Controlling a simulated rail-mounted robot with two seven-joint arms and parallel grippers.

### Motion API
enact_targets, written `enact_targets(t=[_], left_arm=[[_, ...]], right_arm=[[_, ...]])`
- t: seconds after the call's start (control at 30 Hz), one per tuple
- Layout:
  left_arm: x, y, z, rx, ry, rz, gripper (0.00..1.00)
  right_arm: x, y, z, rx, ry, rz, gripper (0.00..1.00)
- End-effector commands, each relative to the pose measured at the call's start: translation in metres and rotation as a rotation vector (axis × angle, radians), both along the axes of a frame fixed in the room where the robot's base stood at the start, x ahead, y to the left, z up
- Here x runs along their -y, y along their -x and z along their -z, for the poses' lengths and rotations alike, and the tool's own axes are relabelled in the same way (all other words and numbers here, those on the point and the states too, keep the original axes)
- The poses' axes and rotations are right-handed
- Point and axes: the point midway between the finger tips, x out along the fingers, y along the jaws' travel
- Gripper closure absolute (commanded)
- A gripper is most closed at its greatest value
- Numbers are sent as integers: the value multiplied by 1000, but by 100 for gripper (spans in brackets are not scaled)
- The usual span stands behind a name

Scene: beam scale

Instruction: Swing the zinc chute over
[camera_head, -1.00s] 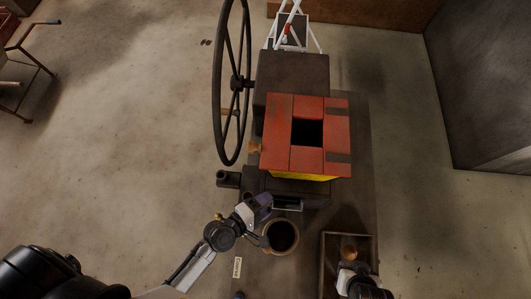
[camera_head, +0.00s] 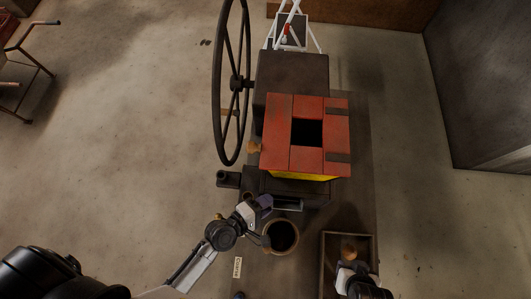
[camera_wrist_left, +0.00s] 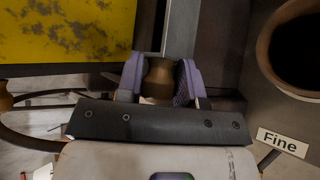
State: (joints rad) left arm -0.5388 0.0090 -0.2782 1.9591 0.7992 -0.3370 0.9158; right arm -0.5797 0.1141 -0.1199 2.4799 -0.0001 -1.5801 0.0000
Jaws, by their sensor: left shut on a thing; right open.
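The grey zinc chute (camera_head: 288,203) sticks out below the front of the red and yellow hopper (camera_head: 278,130). In the left wrist view the chute (camera_wrist_left: 182,28) runs up from behind a brown turned knob (camera_wrist_left: 158,78). My left gripper (camera_head: 266,203) is shut on this knob, with its purple fingers (camera_wrist_left: 160,82) on both sides of it. The round bin (camera_head: 266,242) with a dark opening stands just below the chute in the head view; the bin (camera_wrist_left: 262,50) also shows at the right of the left wrist view. My right gripper (camera_head: 352,266) is open over the crate at lower right.
An open crate (camera_head: 323,262) at lower right holds a round brown thing (camera_head: 349,247). A label (camera_head: 238,266) lies left of the bin; it reads "Fine" in the left wrist view (camera_wrist_left: 283,142). A large spoked wheel (camera_head: 218,100) stands left of the hopper.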

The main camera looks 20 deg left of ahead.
Motion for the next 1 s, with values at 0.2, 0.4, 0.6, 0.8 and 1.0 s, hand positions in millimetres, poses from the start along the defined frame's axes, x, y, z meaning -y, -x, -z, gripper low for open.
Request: enact_targets(t=[0.2,0.4,0.6,0.8,1.0], left_arm=[[0,0,1,2,0,0,100],[1,4,7,54,-16,2,100],[3,12,17,182,-55,3,100],[6,20,23,329,-98,2,100],[8,26,28,452,-136,2,100]], right_arm=[[1,0,1,0,2,-1,57],[3,0,18,0,9,-6,57],[3,0,51,1,11,-8,57],[3,0,85,-1,10,-6,57],[1,0,111,0,5,-4,57]])
